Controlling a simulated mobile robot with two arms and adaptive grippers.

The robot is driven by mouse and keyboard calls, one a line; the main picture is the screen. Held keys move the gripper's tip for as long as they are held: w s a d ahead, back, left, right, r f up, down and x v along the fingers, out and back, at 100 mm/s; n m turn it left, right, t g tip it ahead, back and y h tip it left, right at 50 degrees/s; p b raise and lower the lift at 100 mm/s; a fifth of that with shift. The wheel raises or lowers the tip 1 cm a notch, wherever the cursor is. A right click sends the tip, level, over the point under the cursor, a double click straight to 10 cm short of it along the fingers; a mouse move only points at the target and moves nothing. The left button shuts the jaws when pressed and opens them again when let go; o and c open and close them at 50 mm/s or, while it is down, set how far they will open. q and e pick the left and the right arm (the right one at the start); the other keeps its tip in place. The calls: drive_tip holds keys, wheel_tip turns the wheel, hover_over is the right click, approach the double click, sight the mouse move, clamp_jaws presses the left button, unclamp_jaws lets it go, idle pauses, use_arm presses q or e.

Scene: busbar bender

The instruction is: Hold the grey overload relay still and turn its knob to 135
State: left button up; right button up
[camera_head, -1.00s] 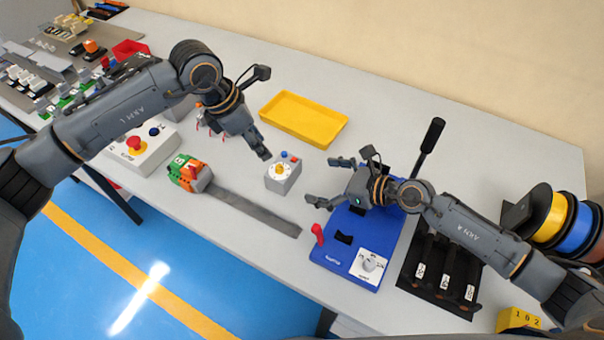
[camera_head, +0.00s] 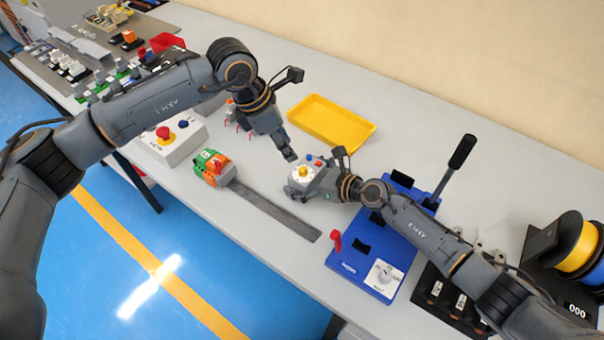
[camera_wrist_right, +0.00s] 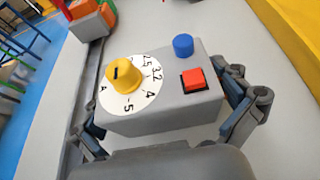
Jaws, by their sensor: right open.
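The grey overload relay (camera_head: 296,184) stands upright on the table in the head view. It has a yellow knob (camera_wrist_right: 122,73) on a white numbered dial, a blue button (camera_wrist_right: 183,44) and a red button (camera_wrist_right: 193,79). The knob's dark mark points to the upper left in the right wrist view. My right gripper (camera_wrist_right: 163,112) is open, with its fingers on opposite sides of the relay; whether they touch it I cannot tell. My left gripper (camera_head: 289,154) hangs just behind and left of the knob, fingers pointing down; its opening is not clear.
A yellow tray (camera_head: 318,136) lies behind the relay. An orange and green device (camera_head: 214,168) with a grey bar (camera_head: 275,210) is to the left. A blue bender (camera_head: 350,262) with a lever stands to the right. A red-knob box (camera_head: 172,143) is further left.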

sight(303, 169)
drive_tip(key=c, duration=1.2)
use_arm(q)
drive_tip(key=shift+o, duration=0.5)
drive_tip(key=shift+w+d+r, duration=0.15)
drive_tip(key=shift+d, duration=0.1)
use_arm(e)
drive_tip(key=shift+o, duration=0.2)
use_arm(q)
drive_tip(key=w+d+r+m+g+y, duration=0.1)
drive_tip(key=d+r+m+y, duration=0.1)
drive_tip(key=d+r+y, duration=0.15)
use_arm(e)
drive_tip(key=shift+d, duration=0.1)
use_arm(q)
wheel_tip(303, 169, down, 13)
drive_tip(key=shift+r, duration=0.15)
drive_tip(key=shift+w+a, duration=0.1)
clamp_jaws()
